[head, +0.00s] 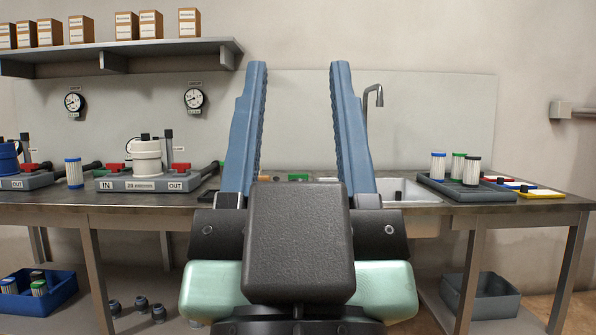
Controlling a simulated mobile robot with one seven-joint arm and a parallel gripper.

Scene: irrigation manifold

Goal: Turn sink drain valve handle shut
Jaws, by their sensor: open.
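My gripper (298,68) fills the middle of the head view, its two blue fingers pointing away and spread wide apart with nothing between them. Behind its right finger is the white sink basin (412,192), set into the workbench, with a grey faucet (374,95) rising at its back. My gripper and wrist cover much of the sink and the area below its left part. I cannot make out a sink drain valve handle in this view. It may be hidden behind my gripper.
The steel workbench (55,212) runs across the view. Manifold blocks with red handles (113,168) stand on its left part. A dark tray (470,190) with several filters is right of the sink. A blue bin (60,290) and grey bin (483,297) sit below.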

